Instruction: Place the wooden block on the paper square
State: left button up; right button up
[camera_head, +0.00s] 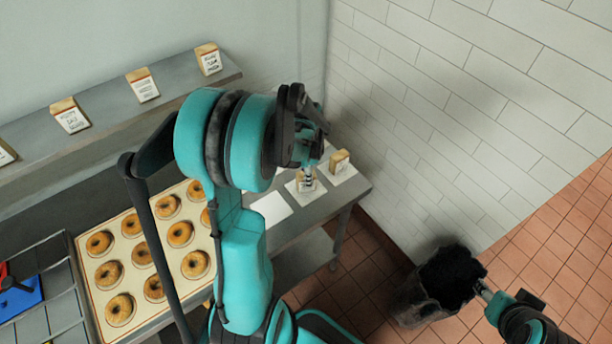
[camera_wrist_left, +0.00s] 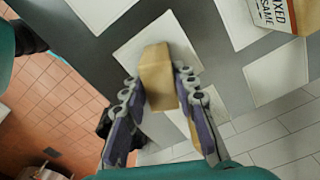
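A wooden block (camera_head: 306,181) with a printed label is over a white paper square near the counter's right end. In the left wrist view the tan block (camera_wrist_left: 157,76) is between my left gripper's fingers (camera_wrist_left: 160,84), with a paper square (camera_wrist_left: 135,53) behind it. The fingertips are at or very close to its sides; I cannot tell whether they press on it. My left gripper also shows in the head view (camera_head: 308,168), pointing down. An empty paper square (camera_head: 270,208) lies to the left. My right gripper (camera_head: 482,288) is beside the bin, its opening unclear.
Another block (camera_head: 339,160) stands on a paper square by the wall. Labelled blocks stand on the shelf (camera_head: 105,107). A bagel tray (camera_head: 128,212) covers the counter's left part. A dark bin (camera_head: 410,303) stands on the floor.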

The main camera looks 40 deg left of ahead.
pick_arm(q)
jog(key=shift+o, duration=1.4)
jog(key=shift+r, duration=0.15)
notch_tip(320, 180, up, 11)
jog(key=p, duration=0.4)
jog(key=s+d+r+n+t, duration=0.3)
jog(key=d+n, duration=0.1)
jog(key=d, duration=0.5)
jog(key=s+d+r+n+t, duration=0.3)
jog(key=s+d+t, duration=0.1)
jog(key=d, duration=0.5)
jog(key=shift+s+d+n, duration=0.15)
jog(key=shift+s+n, duration=0.1)
jog(key=shift+n, duration=0.15)
